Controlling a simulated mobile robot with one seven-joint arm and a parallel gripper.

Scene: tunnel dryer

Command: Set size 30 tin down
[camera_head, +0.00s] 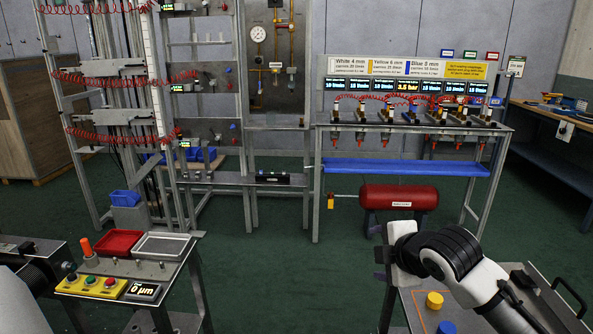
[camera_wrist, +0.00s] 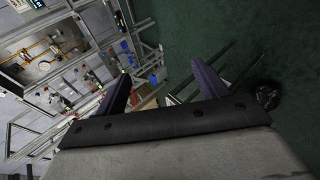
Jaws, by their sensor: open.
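My gripper (camera_head: 380,254) is above the left edge of a grey cart top at the lower right of the head view. In the wrist view my gripper (camera_wrist: 162,82) has its two dark fingers spread apart, with nothing held between them. A short yellow cylinder (camera_head: 434,301) stands on the cart top, below and to the right of my gripper and apart from it. A blue round piece (camera_head: 446,327) is partly cut off at the bottom edge. No size marking can be read, so I cannot tell which, if either, is the size 30 tin.
The cart top (camera_head: 408,312) carries an orange outline around the yellow cylinder. A red tank (camera_head: 399,197) lies under the gauge bench behind my gripper. A small table at left holds a red tray (camera_head: 118,243) and a grey tray (camera_head: 162,246). Green floor between is clear.

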